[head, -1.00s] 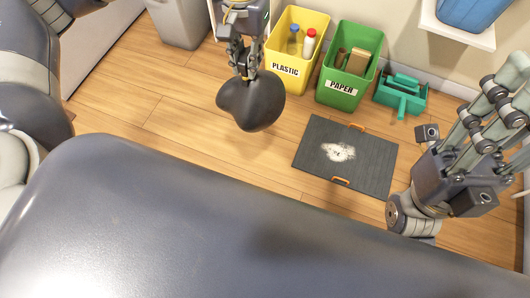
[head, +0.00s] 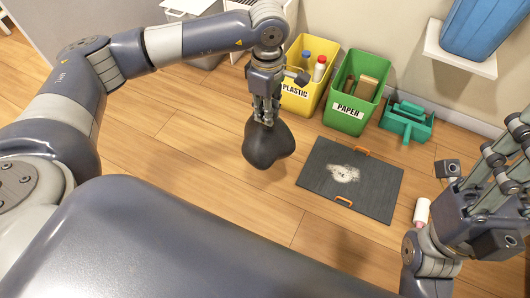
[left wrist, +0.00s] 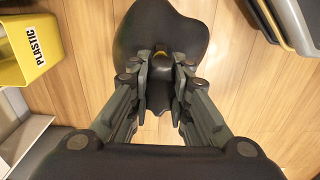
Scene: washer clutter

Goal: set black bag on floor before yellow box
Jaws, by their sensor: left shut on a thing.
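The black bag (head: 267,144) hangs from my left gripper (head: 264,117) in the head view, in front of the yellow box (head: 297,101) labelled PLASTIC. My left gripper is shut on the top of the bag. The left wrist view shows the bag (left wrist: 160,35) beyond the fingers (left wrist: 161,68), and the yellow box (left wrist: 28,48) at the left. Whether the bag touches the floor is hard to tell. My right gripper (head: 505,165) is at the right edge of the head view, its fingers apart with nothing between them.
A green PAPER box (head: 350,112) and a green caddy (head: 410,124) stand right of the yellow box. A dark mat (head: 370,190) with a white spill and orange handles lies on the floor. A white and pink bottle (head: 421,212) is beside my right arm. Floor left of the bag is clear.

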